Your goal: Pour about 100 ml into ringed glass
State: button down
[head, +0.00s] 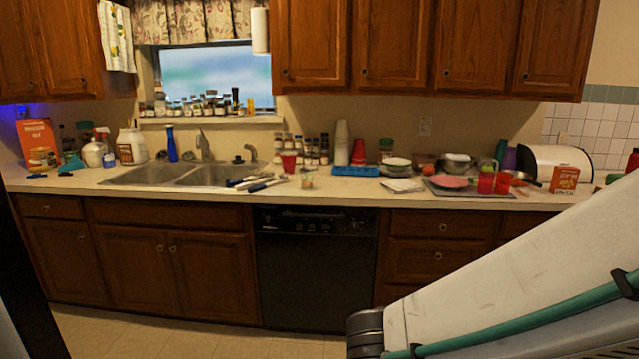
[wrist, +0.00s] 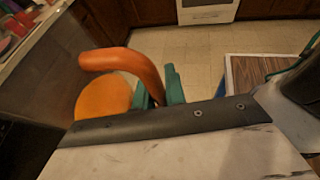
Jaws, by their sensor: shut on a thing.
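My gripper (wrist: 160,88) has green fingers and is shut on an orange vessel (wrist: 100,98) in the wrist view. The vessel has a round orange body and a thick curved handle-like part that runs between the fingers. Its contents are hidden. The vessel is out over the floor, beside the counter edge. A small clear glass (head: 307,178) stands on the counter just right of the sink in the head view. It is too small to tell whether it bears a ring. My gripper and the vessel do not show in the head view.
A red cup (head: 289,162) stands behind the small glass, and long-handled utensils (head: 262,184) lie left of it. A blue tray (head: 355,170) is to the right. Red cups (head: 486,183) and a pink plate (head: 450,182) crowd the right counter. The floor (head: 180,335) is clear.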

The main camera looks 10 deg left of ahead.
aim_at(306, 173)
jog(key=u, duration=0.55)
jog(key=i, duration=1)
jog(key=z, duration=0.05)
